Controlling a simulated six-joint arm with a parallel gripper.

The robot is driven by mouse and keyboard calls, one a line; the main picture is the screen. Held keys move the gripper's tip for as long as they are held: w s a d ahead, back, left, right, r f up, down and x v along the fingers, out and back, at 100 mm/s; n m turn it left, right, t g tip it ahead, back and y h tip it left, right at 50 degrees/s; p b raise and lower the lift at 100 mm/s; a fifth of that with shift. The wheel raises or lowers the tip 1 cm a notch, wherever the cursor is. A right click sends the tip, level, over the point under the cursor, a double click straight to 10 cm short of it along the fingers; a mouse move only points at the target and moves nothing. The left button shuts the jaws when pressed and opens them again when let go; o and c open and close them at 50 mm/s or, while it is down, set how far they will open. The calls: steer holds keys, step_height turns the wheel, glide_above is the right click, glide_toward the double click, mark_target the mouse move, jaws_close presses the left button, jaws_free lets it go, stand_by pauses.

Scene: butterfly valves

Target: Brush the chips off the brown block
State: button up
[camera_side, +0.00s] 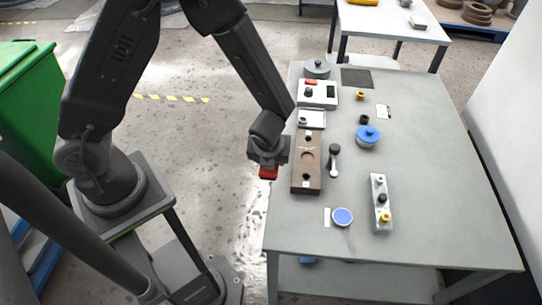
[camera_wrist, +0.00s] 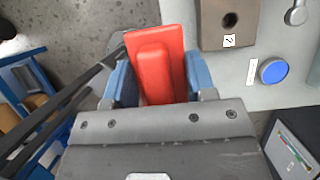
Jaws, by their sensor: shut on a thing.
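The brown block (camera_side: 307,178) lies near the table's left edge, with dark round holes in its top. In the wrist view its near end (camera_wrist: 212,32) shows at the top, with one hole and a label marked 2. I cannot make out chips on it. My gripper (camera_side: 268,158) is left of the block, at the table's left edge, apart from it. In the wrist view its blue jaws (camera_wrist: 160,78) are shut on a red brush (camera_wrist: 170,42). The brush shows in the side view as a small red piece (camera_side: 268,173) below the jaws. Its bristles are hidden.
A dark-headed metal part (camera_side: 334,160) lies close right of the block. A white tray (camera_side: 312,118) adjoins its far end. A blue disc (camera_side: 342,216) lies nearer the front. A blue-lidded pot (camera_side: 367,136) and a pale block with knobs (camera_side: 381,205) stand further right. The table's right side is clear.

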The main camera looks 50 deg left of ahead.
glide_above(309, 148)
steer(key=w+a, duration=0.2)
steer(key=a, duration=0.1)
steer(key=shift+s+d+f, duration=0.1)
steer(key=shift+f, duration=1.3)
steer(key=shift+s+d+f, duration=0.1)
steer(key=shift+f, duration=1.25)
step_height(309, 148, down, 2)
steer(key=shift+f, duration=0.1)
steer(key=shift+s+d, duration=0.55)
steer(key=shift+d, duration=0.1)
steer(key=shift+c, duration=0.3)
steer(key=shift+s+d, duration=0.8)
steer(key=shift+s, duration=0.05)
steer(key=shift+w+a, duration=1.25)
steer(key=shift+a, duration=0.05)
steer(key=shift+w, duration=0.3)
steer(key=shift+d, duration=0.3)
steer(key=shift+s+d, duration=1.2)
steer(key=shift+s, duration=0.15)
steer(key=w+a, duration=0.2)
steer(key=a, duration=0.1)
steer(key=shift+w, duration=0.4)
step_height(309, 148, up, 8)
steer(key=shift+d, duration=0.1)
